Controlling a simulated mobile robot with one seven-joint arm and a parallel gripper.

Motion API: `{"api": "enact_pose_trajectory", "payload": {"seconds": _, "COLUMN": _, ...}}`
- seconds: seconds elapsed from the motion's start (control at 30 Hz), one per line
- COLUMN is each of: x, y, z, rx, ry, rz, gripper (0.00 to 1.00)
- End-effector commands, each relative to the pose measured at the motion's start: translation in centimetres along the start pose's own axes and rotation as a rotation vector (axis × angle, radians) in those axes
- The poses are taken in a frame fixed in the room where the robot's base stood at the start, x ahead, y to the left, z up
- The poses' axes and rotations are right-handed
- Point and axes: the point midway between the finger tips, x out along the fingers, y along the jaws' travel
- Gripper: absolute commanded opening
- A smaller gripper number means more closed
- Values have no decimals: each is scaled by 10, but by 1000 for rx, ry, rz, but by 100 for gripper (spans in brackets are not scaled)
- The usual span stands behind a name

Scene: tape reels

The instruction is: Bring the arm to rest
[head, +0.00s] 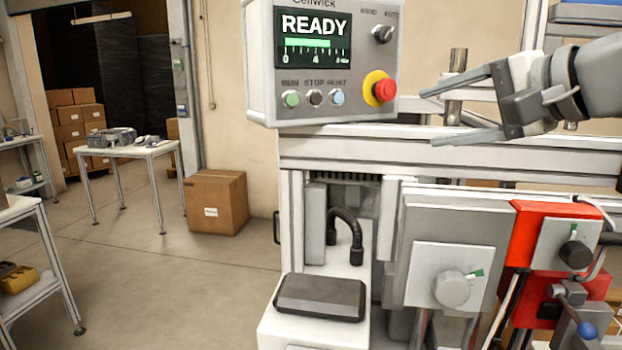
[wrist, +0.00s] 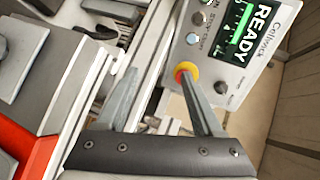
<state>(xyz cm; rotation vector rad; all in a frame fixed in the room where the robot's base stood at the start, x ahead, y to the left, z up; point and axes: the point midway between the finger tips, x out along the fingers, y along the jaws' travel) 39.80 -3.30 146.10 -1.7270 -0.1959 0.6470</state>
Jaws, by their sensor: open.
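My gripper (head: 432,117) is at the upper right of the head view, reaching in from the right with its two fingers spread and nothing between them. Its fingertips are a little right of the control panel (head: 259,80), in front of the machine's top rail. In the wrist view the open fingers (wrist: 160,82) point toward the panel, and one fingertip overlaps the area beside the red emergency button (wrist: 186,72). I cannot tell whether it touches. The panel's screen (head: 314,39) reads READY with a green bar.
The machine's white top beam (head: 440,158) runs below my gripper. A red block (head: 545,222) and grey plates with knobs (head: 453,285) are on its front. A cardboard box (head: 215,201) and a small table (head: 127,152) stand on the left. The floor between is clear.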

Motion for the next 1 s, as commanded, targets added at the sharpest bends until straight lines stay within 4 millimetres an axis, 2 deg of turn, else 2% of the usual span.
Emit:
{"api": "enact_pose_trajectory", "payload": {"seconds": 0.03, "x": 6, "y": 24, "z": 20, "rx": -54, "ry": -24, "rz": 70, "gripper": 68}}
{"api": "enact_pose_trajectory", "payload": {"seconds": 0.2, "x": 18, "y": 109, "z": 72, "rx": -277, "ry": -96, "rz": 308, "gripper": 68}}
{"api": "enact_pose_trajectory", "payload": {"seconds": 0.4, "x": 9, "y": 205, "z": 119, "rx": -600, "ry": -195, "rz": 566, "gripper": 68}}
{"api": "enact_pose_trajectory", "payload": {"seconds": 0.5, "x": 0, "y": 245, "z": 132, "rx": -759, "ry": -240, "rz": 670, "gripper": 68}}
{"api": "enact_pose_trajectory", "payload": {"seconds": 0.6, "x": -9, "y": 274, "z": 139, "rx": -888, "ry": -276, "rz": 748, "gripper": 68}}
{"api": "enact_pose_trajectory", "payload": {"seconds": 0.7, "x": -15, "y": 292, "z": 142, "rx": -972, "ry": -297, "rz": 796, "gripper": 68}}
{"api": "enact_pose_trajectory", "payload": {"seconds": 0.83, "x": -18, "y": 300, "z": 143, "rx": -1019, "ry": -310, "rz": 822, "gripper": 68}}
{"api": "enact_pose_trajectory", "payload": {"seconds": 1.0, "x": -18, "y": 301, "z": 143, "rx": -1021, "ry": -311, "rz": 824, "gripper": 68}}
